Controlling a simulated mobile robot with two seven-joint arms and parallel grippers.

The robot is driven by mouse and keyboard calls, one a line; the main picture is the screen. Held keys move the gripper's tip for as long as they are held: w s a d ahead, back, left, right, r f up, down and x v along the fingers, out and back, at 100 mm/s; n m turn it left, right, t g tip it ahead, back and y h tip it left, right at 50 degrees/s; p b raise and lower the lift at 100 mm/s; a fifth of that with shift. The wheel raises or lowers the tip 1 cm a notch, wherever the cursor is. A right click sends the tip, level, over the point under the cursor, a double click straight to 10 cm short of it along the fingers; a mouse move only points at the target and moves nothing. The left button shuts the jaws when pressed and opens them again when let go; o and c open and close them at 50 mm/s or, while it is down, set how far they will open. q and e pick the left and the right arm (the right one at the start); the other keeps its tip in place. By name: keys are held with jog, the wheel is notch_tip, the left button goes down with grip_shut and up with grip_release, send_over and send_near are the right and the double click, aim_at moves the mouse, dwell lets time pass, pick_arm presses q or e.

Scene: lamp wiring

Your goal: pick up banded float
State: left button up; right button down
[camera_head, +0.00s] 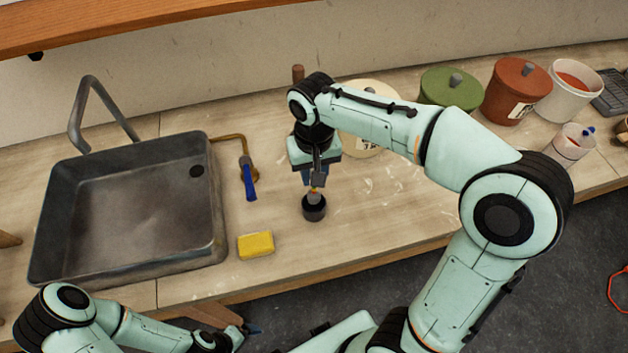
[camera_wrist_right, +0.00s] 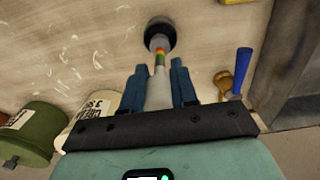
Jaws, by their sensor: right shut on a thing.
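The banded float (camera_wrist_right: 159,66) is a pale, slim piece with red, yellow and green bands. In the head view its banded part (camera_head: 314,190) shows just above a small black cup (camera_head: 314,208). My right gripper (camera_wrist_right: 158,80) points down with its blue fingers on either side of the float, shut on it. The float's far end is at the black cup's mouth (camera_wrist_right: 161,29); I cannot tell whether it is still inside. My left gripper (camera_head: 242,333) is low at the bottom of the head view, away from the float, and its jaws are too small to read.
A cream pot, a green pot (camera_head: 450,90), a red pot (camera_head: 515,92) and a white bucket (camera_head: 568,92) line the back right. Counter between sponge and cup is clear.

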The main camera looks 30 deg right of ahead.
notch_tip(320, 180, up, 14)
jog(key=shift+w+f+p, duration=0.15)
jog(key=shift+f+p, duration=0.1)
jog(key=shift+p, duration=0.8)
pick_arm(q)
jog(key=w+r, duration=0.3)
jog(key=shift+w+r, duration=0.1)
jog(key=shift+w, duration=0.15)
pick_arm(e)
jog(key=shift+r, duration=0.35)
